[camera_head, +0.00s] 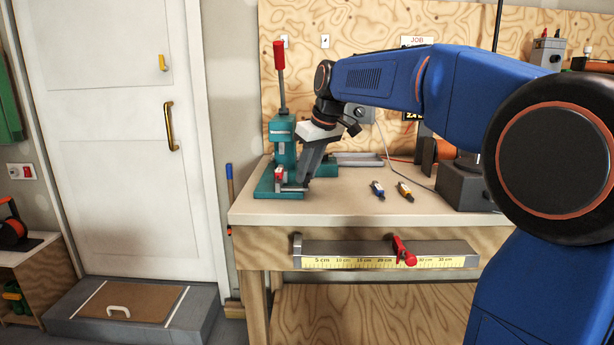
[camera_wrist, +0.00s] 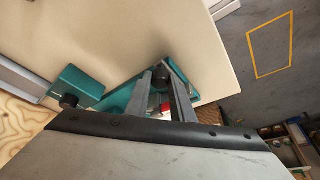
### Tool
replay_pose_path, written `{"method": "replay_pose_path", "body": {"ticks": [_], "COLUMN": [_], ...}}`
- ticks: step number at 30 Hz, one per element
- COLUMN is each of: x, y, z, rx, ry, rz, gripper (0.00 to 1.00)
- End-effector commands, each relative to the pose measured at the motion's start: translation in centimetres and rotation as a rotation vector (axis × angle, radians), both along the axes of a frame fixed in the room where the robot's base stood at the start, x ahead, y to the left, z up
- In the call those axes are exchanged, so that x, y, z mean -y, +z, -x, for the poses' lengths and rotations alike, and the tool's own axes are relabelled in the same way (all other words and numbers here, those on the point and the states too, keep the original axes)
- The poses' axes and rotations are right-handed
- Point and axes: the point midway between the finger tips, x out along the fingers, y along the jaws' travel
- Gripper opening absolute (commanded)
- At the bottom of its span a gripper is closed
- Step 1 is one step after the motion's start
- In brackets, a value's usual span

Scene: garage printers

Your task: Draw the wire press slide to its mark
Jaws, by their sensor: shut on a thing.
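The teal wire press (camera_head: 284,140), with a tall lever and red grip, stands at the left end of the workbench. My gripper (camera_head: 300,184) reaches down to the front of the press, just above its base. In the wrist view, my gripper (camera_wrist: 165,82) is shut on a dark piece at the press, which looks like the press slide (camera_wrist: 163,71). My fingers hide most of the slide. A small red and white part (camera_head: 279,174) sits just left of my fingers. I cannot make out the slide's mark.
A blue marker-like item (camera_head: 377,190) and an orange one (camera_head: 404,191) lie right of the press on the workbench (camera_head: 340,207). A ruled rail (camera_head: 350,262) with a red clamp (camera_head: 402,251) runs along the bench front. A white door (camera_head: 120,150) is at left.

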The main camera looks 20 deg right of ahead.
Motion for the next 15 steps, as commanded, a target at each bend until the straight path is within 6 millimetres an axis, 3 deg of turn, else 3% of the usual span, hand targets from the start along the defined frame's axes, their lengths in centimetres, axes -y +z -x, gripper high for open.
{"method": "replay_pose_path", "body": {"ticks": [6, 15], "x": [1.1, 1.6], "y": [0.0, 0.1], "z": [-3.5, -4.9], "rx": [0.002, 0.005], "ry": [-0.001, 0.0], "rz": [0.0, 0.0], "gripper": [0.0, 0.0]}}
